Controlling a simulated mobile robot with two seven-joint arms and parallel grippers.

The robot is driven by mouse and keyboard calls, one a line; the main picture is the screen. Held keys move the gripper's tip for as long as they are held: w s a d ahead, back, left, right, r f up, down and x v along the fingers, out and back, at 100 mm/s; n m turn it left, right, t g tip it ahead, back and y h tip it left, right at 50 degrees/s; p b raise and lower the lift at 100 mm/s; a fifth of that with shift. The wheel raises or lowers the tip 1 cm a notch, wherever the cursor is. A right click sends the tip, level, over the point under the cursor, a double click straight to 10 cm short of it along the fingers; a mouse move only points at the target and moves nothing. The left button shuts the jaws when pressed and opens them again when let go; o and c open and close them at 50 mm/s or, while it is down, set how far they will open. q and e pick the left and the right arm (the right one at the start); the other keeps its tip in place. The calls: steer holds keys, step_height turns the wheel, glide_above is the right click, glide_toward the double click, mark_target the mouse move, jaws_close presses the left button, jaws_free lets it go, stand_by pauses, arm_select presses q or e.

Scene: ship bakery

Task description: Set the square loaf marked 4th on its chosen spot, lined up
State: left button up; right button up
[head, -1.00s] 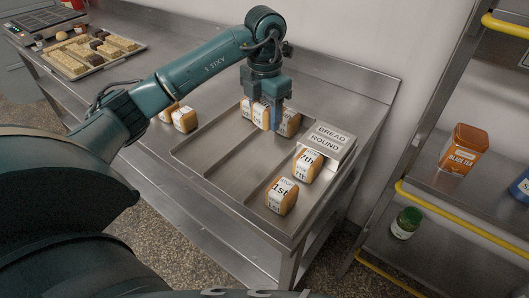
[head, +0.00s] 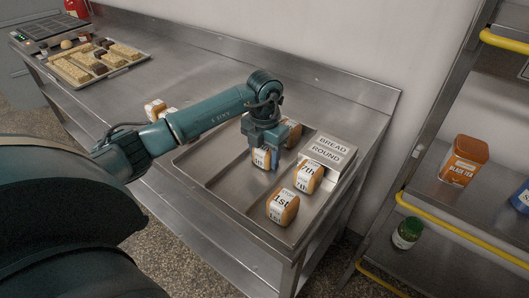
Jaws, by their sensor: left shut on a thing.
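My left gripper (head: 268,150) is shut on a square loaf (head: 261,158) with a white label. The label is too small and partly covered to read, so I cannot tell that it says 4th. The held loaf is over the steel tray (head: 222,178), left of the loaf marked 7th (head: 308,176) and behind the loaf marked 1st (head: 283,207). I cannot tell whether it touches the tray. Another loaf (head: 293,134) stands behind my gripper, partly hidden. My right gripper is out of view.
A sign reading BREAD ROUND (head: 329,150) stands at the tray's right rim. More loaves (head: 155,108) sit left of the tray, partly behind my arm. A pastry tray (head: 98,64) lies at the far left. A shelf rack (head: 470,190) stands at the right. The tray's front left is bare.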

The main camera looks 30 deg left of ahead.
mark_target(264, 147)
arm_select(q)
steer(key=shift+f, duration=0.1)
steer(key=o, duration=0.7)
steer(key=shift+o, duration=1.4)
steer(key=shift+r, duration=0.5)
step_height(264, 147, up, 11)
steer(key=shift+r+b, duration=0.2)
steer(key=shift+b, duration=0.4)
